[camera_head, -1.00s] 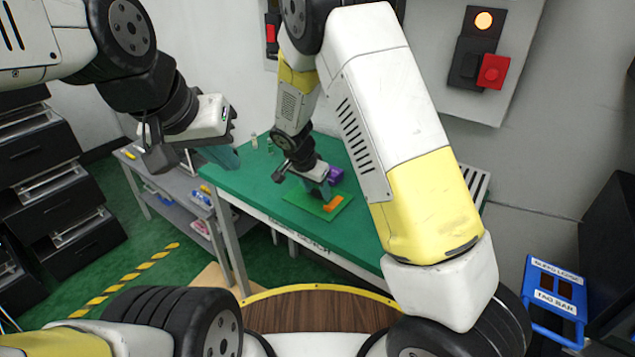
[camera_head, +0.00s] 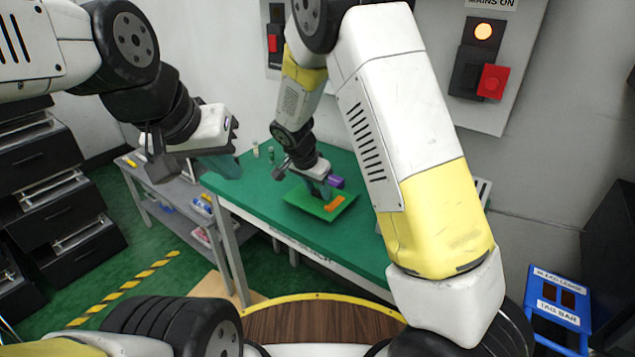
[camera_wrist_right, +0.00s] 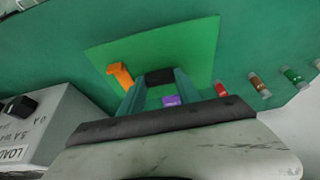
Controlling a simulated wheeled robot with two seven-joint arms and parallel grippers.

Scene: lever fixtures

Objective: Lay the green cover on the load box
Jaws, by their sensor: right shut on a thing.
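The green cover (camera_head: 310,207) is a flat bright green sheet over the bench, and it also shows in the right wrist view (camera_wrist_right: 195,45). My right gripper (camera_head: 326,192) is shut on it; in the wrist view its teal fingers (camera_wrist_right: 158,85) close around a dark piece at the sheet. Whether the sheet touches the bench is hard to tell. A grey box marked LOAD (camera_wrist_right: 50,125) stands at the left of the wrist view. In the head view my right arm may hide it.
An orange piece (camera_head: 336,203) shows at the cover, and a purple piece (camera_head: 336,182) beside the gripper. Small cylinders (camera_wrist_right: 258,85) stand on the green bench (camera_head: 250,200). A grey shelf (camera_head: 170,190) stands left.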

